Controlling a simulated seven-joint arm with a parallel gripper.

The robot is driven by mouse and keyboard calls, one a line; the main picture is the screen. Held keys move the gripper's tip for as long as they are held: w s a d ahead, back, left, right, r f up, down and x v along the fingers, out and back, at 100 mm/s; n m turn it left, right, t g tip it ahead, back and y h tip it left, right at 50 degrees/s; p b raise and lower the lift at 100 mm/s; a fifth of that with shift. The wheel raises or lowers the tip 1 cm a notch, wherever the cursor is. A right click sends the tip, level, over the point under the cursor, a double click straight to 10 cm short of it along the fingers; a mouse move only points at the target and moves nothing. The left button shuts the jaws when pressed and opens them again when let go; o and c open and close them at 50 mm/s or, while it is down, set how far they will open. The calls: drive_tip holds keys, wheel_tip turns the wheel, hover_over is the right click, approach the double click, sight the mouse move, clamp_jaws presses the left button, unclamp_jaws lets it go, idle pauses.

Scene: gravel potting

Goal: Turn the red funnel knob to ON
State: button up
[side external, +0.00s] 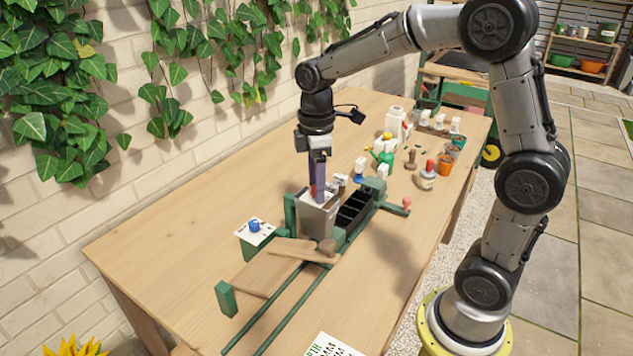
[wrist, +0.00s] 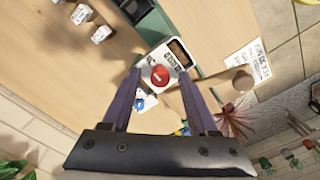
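The red knob (wrist: 159,76) is round and sits on a white labelled panel (wrist: 176,50) in the wrist view. A pale mark crosses its face, but I cannot read its ON or OFF setting. My gripper (wrist: 159,72) has its two purple fingers apart, one on each side of the knob in this view. I cannot tell whether they touch it or how far above it they are. In the side external view my gripper (side external: 318,190) points down at the grey box-shaped funnel (side external: 316,216). The red knob is hidden there.
A blue knob (side external: 255,226) on a white plate stands left of the funnel. A black compartment tray (side external: 355,208) is right of it. Wooden boards and green rails (side external: 270,315) lie in front. Small pots and bottles (side external: 427,176) stand farther right.

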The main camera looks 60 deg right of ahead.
drive_tip(key=shift+r, duration=0.1)
wheel_tip(320, 180, up, 14)
drive_tip(key=shift+f, duration=0.2)
idle(0.4)
